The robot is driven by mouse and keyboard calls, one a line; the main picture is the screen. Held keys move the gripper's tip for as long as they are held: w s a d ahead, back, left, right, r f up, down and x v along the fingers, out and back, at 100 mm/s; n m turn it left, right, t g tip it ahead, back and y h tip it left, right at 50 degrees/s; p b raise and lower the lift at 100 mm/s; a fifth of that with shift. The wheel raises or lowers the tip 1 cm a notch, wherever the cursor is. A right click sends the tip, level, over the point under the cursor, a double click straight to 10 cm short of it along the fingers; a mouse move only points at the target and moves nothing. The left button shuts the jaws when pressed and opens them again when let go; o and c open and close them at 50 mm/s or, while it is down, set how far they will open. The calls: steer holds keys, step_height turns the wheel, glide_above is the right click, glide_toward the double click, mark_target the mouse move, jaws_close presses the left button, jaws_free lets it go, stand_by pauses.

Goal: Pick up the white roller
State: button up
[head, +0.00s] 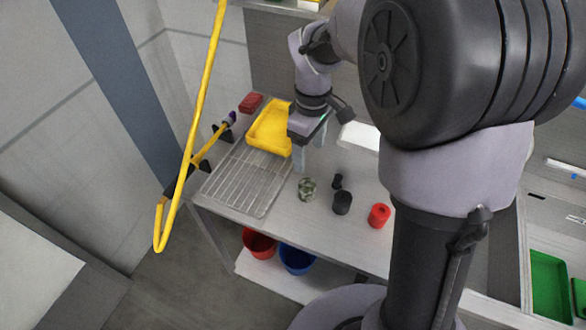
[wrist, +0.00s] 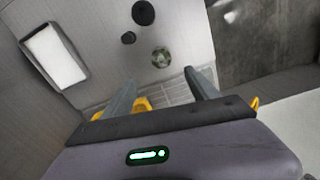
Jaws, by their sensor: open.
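I cannot clearly identify the white roller. A small long white object (head: 567,168) lies on the counter at the far right of the head view; I cannot tell if it is the roller. A flat white rectangular piece (head: 360,136) is on the table, partly behind my arm; in the wrist view a white rectangle with a dark rim (wrist: 55,56) lies at the left. My gripper (head: 310,150) is over the table beside the yellow tray (head: 254,140), far from the long white object. In the wrist view my gripper (wrist: 160,77) is open, with nothing between its fingers.
A wire rack (head: 245,180), greenish patterned jar (head: 307,189), black cup (head: 342,203), small black piece (head: 337,181) and red cylinder (head: 379,216) are on the table. Red (head: 259,243) and blue (head: 297,258) buckets sit below. A yellow pole (head: 190,130) stands left.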

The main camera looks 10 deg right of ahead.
mark_target(307, 183)
step_height(307, 183, down, 8)
steer(key=b, duration=0.2)
steer(key=shift+f+b, duration=0.2)
steer(key=shift+b, duration=0.15)
step_height(307, 183, down, 5)
steer(key=b, duration=0.3)
steer(key=shift+s+f, duration=0.15)
steer(key=shift+f, duration=0.05)
steer(key=shift+r, duration=0.15)
steer(key=shift+c, duration=0.7)
jaws_close()
